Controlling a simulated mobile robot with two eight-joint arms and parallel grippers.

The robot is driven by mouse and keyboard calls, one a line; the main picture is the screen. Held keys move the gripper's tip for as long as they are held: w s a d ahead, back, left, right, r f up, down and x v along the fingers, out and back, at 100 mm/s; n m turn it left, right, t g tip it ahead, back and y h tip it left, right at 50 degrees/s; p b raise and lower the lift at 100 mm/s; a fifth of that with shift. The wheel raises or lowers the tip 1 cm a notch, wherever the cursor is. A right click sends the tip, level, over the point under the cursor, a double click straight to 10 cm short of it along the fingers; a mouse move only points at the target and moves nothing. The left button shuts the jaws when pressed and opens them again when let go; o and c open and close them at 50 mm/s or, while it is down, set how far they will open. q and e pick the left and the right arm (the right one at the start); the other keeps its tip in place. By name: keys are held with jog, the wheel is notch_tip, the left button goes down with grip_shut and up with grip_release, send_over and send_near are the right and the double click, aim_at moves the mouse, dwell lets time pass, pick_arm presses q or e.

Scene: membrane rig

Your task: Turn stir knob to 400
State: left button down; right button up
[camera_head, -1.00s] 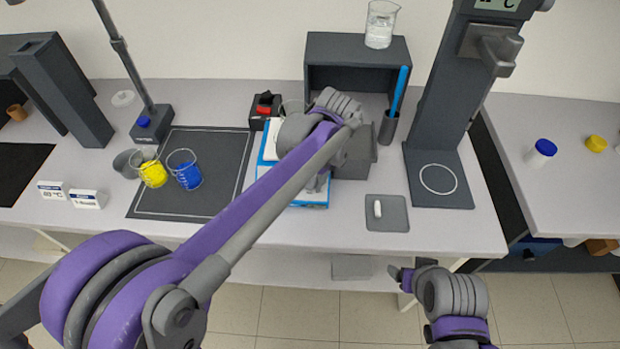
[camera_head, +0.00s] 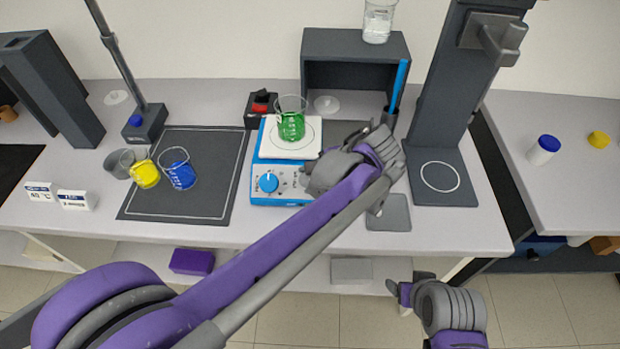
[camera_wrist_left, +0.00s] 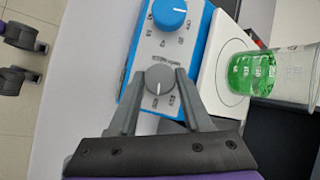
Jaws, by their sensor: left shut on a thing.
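The blue stirrer (camera_head: 262,195) with a white top plate stands on the bench, a beaker of green liquid (camera_head: 291,124) on it. Its front has a blue knob (camera_head: 268,182), also in the left wrist view (camera_wrist_left: 169,14), and a grey knob (camera_wrist_left: 159,86). My left gripper (camera_wrist_left: 160,76) is shut on the grey knob, one finger on each side. The knob's white line points down in that view; the small marks around it are too blurred to read. In the head view my left gripper (camera_head: 308,180) hides the grey knob. My right gripper (camera_head: 398,290) is in front of the bench, its jaws unclear.
A dark mat (camera_head: 185,210) left of the stirrer bears beakers of yellow (camera_head: 145,175) and blue (camera_head: 182,177) liquid. A grey pad (camera_head: 396,222) lies to the right, partly behind my arm. A dark open box (camera_head: 350,44) and a tall stand (camera_head: 455,90) rise behind.

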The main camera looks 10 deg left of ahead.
pick_arm(q)
jog(key=shift+m+t, duration=0.3)
jog(key=shift+m, duration=0.3)
jog(key=shift+c, duration=1.7)
grip_release()
jog(key=shift+d+r, duration=0.1)
jog(key=v, duration=1)
jog(key=shift+s+d, duration=0.2)
jog(key=shift+d, duration=0.05)
